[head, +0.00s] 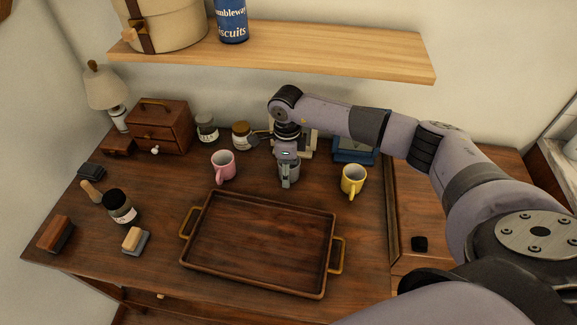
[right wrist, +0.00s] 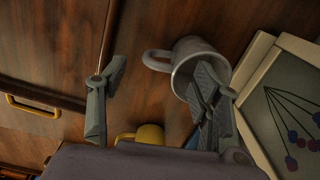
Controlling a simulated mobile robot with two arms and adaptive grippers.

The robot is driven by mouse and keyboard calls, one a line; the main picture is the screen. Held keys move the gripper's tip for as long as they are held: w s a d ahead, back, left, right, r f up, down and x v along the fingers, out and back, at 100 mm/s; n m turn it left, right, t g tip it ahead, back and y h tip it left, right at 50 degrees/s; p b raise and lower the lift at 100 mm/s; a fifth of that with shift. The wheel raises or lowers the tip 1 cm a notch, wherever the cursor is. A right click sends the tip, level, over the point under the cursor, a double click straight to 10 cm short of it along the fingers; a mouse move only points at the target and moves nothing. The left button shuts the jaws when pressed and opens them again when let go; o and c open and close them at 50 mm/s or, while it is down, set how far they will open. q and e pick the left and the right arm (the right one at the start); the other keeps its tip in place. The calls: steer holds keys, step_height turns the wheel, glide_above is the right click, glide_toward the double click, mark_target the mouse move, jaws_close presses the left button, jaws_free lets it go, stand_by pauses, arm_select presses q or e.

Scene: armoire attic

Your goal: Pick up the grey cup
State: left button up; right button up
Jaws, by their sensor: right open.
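The grey cup (right wrist: 198,62) shows in the right wrist view, mouth facing the camera and handle pointing left. In the head view I cannot make it out; my right arm and gripper cover that spot. My right gripper (head: 289,184) points down over the desk behind the tray. It is open in the right wrist view (right wrist: 155,100), with one finger overlapping the cup's rim and mouth and the other well left of the handle. I cannot tell whether the overlapping finger is inside the cup. My left gripper is not in view.
A pink mug (head: 223,165) and a yellow mug (head: 353,180) stand either side of my right gripper. A wooden tray (head: 262,287) lies in front. A picture frame (right wrist: 254,62) is close beside the cup. Jars (head: 242,135) and a shelf (head: 330,52) are behind.

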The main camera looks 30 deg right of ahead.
steer(key=shift+s+f, duration=0.15)
steer(key=shift+f, duration=0.3)
step_height(320, 180, down, 4)
steer(key=shift+r+p, duration=0.2)
steer(key=shift+p, duration=0.15)
steer(key=shift+f, duration=0.4)
steer(key=c, duration=0.6)
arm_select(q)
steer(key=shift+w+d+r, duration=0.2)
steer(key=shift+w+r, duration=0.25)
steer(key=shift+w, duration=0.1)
arm_select(e)
steer(key=c, duration=0.8)
